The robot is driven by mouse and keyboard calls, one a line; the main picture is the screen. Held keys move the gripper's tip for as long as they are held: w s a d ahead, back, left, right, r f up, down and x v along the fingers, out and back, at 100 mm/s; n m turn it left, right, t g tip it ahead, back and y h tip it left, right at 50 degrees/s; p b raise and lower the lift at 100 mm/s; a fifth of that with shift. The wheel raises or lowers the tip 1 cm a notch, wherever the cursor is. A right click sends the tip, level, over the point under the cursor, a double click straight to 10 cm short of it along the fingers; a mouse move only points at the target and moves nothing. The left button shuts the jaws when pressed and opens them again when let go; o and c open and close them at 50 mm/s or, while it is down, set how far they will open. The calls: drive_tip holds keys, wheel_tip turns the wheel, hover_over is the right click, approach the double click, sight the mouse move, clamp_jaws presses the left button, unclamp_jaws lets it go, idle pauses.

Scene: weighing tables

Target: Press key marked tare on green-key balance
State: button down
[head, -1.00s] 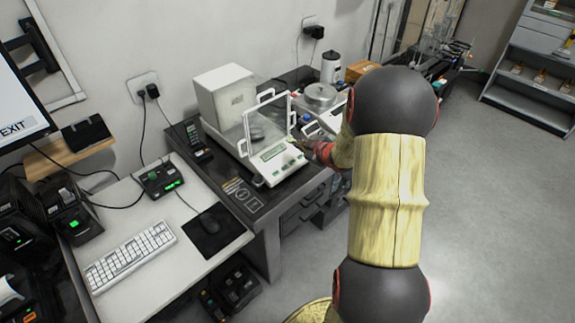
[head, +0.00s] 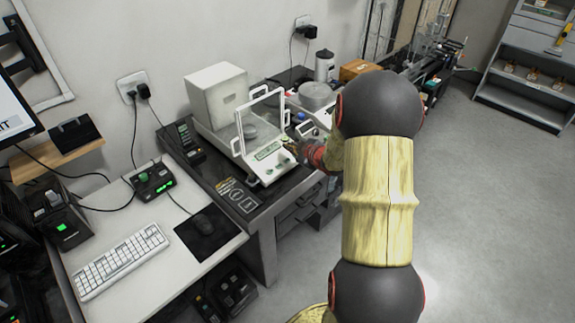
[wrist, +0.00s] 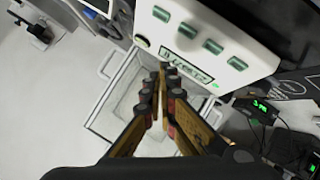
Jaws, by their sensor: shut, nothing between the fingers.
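The green-key balance (head: 268,165) stands on the dark weighing table, with a clear draft shield and a white front panel. In the wrist view its panel (wrist: 225,80) shows a display (wrist: 188,66) and a row of green keys (wrist: 187,30). Their markings are too small to read, so I cannot tell which is tare. My gripper (wrist: 164,70) is shut and empty, its tips over the panel's edge beside the display, apart from the keys in the picture. In the head view my gripper (head: 291,147) is at the right end of the panel; contact cannot be told.
A second balance with a round pan (head: 316,96) stands behind to the right. A white box-like housing (head: 217,92) rises at the back of the green-key balance. A dark handset (head: 186,140) lies left of it. A keyboard (head: 122,262) and mouse are on the left desk.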

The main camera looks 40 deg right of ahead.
drive_tip(key=shift+w+f+b, duration=0.25)
drive_tip(key=shift+f+b, duration=0.25)
drive_tip(key=shift+f, duration=0.25)
drive_tip(key=shift+w+f+b, duration=0.2)
drive_tip(key=shift+f+b, duration=0.25)
drive_tip(key=shift+f, duration=0.3)
drive_tip(key=shift+w+f+b, duration=0.25)
drive_tip(key=shift+f+b, duration=0.25)
drive_tip(key=shift+f, duration=0.25)
drive_tip(key=shift+a+f, duration=0.1)
drive_tip(key=shift+f, duration=0.05)
drive_tip(key=shift+w+f, duration=0.1)
drive_tip(key=shift+f, duration=0.15)
drive_tip(key=shift+w+f+b, duration=0.1)
drive_tip(key=shift+f+b, duration=0.25)
drive_tip(key=shift+b, duration=0.1)
drive_tip(key=shift+r, duration=0.1)
idle(0.4)
drive_tip(key=shift+s+r+p, duration=0.25)
drive_tip(key=shift+r+p, duration=0.45)
drive_tip(key=r+p, duration=0.2)
drive_tip(key=s+r+p, duration=0.1)
drive_tip(key=r+p, duration=0.1)
drive_tip(key=shift+s+r, duration=0.2)
drive_tip(key=shift+r, duration=0.15)
